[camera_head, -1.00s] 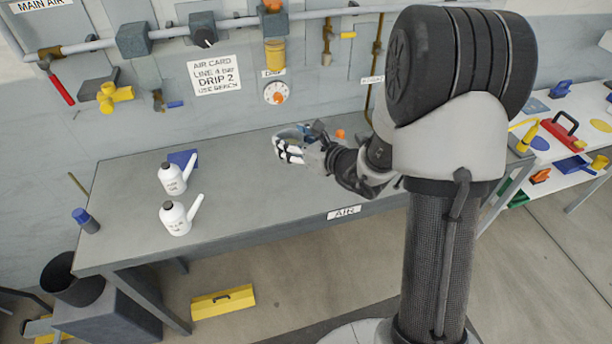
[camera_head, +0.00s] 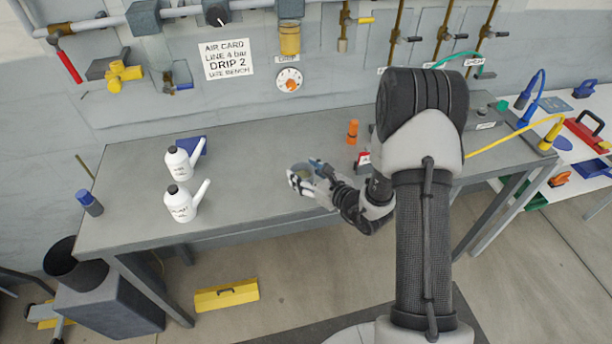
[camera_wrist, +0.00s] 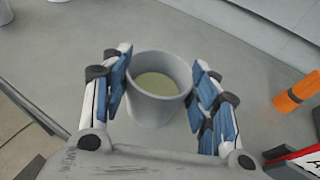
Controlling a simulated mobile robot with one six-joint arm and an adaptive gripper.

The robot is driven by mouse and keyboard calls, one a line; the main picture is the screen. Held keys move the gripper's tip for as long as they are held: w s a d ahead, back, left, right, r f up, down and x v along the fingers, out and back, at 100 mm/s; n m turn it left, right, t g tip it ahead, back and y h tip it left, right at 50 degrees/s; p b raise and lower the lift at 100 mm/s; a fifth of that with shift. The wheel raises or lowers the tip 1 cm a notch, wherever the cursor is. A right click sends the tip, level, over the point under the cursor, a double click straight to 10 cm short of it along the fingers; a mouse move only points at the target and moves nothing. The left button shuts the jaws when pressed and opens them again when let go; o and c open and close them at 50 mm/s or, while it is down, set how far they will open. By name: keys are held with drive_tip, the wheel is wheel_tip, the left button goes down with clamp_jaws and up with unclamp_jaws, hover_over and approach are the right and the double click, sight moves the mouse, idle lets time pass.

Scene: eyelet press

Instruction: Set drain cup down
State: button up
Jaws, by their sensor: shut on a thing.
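The drain cup (camera_wrist: 156,108) is a grey, round, open-topped cup with pale yellowish liquid in it, seen from above in the wrist view. My gripper (camera_wrist: 160,62) is shut on it, with a blue-padded finger on each side. In the head view my gripper (camera_head: 308,181) is over the front part of the grey bench (camera_head: 255,150), and the cup is partly hidden by the fingers. The cup looks close to upright. I cannot tell whether its base touches the bench top.
Two white spouted bottles (camera_head: 178,164) (camera_head: 183,204) stand to the left, near a blue object (camera_head: 193,146). An orange cylinder (camera_head: 352,131) and a small red-and-white item (camera_head: 364,161) are right of my gripper. Bench between bottles and gripper is clear.

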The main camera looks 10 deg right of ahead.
drive_tip(key=shift+r, duration=0.1)
drive_tip(key=shift+f, duration=0.25)
drive_tip(key=o, duration=1.1)
drive_tip(key=shift+r, duration=0.1)
drive_tip(key=shift+r, duration=0.1)
